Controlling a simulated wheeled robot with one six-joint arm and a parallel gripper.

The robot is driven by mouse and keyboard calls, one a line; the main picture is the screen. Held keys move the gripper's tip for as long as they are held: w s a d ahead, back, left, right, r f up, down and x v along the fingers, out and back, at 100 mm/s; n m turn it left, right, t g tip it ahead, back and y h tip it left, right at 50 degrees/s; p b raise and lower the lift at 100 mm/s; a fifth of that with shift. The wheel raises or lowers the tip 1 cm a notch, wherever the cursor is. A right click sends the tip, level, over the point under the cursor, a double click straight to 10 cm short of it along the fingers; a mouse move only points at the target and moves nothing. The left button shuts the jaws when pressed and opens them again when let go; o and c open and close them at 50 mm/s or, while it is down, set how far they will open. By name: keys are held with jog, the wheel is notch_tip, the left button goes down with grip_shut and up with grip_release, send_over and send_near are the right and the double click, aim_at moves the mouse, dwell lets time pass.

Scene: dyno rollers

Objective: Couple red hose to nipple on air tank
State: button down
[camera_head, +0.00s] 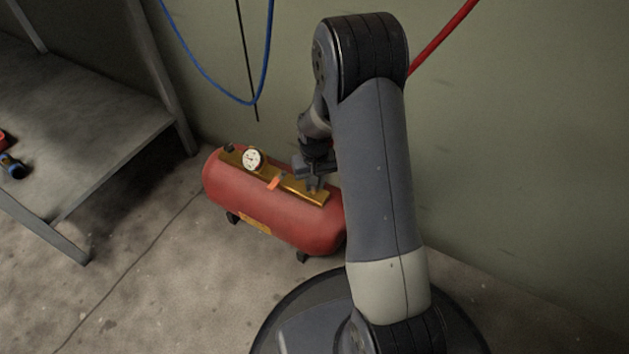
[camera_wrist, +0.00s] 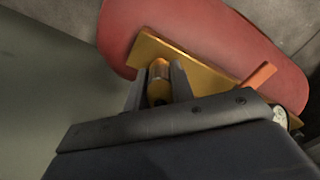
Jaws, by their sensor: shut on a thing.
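The air tank (camera_head: 265,212) is a red cylinder lying on the floor, with a gold plate (camera_head: 308,193) on top. It also fills the top of the wrist view (camera_wrist: 215,42). The red hose (camera_head: 443,38) shows only at upper right in the head view; the rest passes behind my arm. My gripper (camera_head: 314,183) is low over the right end of the plate. In the wrist view its fingers (camera_wrist: 158,78) are closed around a short brass-coloured fitting (camera_wrist: 158,70) at the plate. I cannot tell whether this is the nipple or the hose's end.
A white dial gauge (camera_head: 253,159) and an orange lever (camera_head: 273,183) stand up from the tank's top. A blue hose (camera_head: 236,98) hangs in front of the wall. A grey metal shelf (camera_head: 95,120) stands at left. The floor in front of the tank is clear.

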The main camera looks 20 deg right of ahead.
jog(key=shift+f, duration=0.1)
jog(key=c, duration=1.1)
grip_release()
jog(key=shift+c, duration=0.2)
notch_tip(320, 180, up, 11)
jog(key=p, duration=0.5)
jog(key=shift+f, duration=0.1)
notch_tip(320, 180, down, 11)
jog(key=b, duration=0.5)
jog(key=shift+r, duration=0.35)
jog(key=shift+r, duration=0.1)
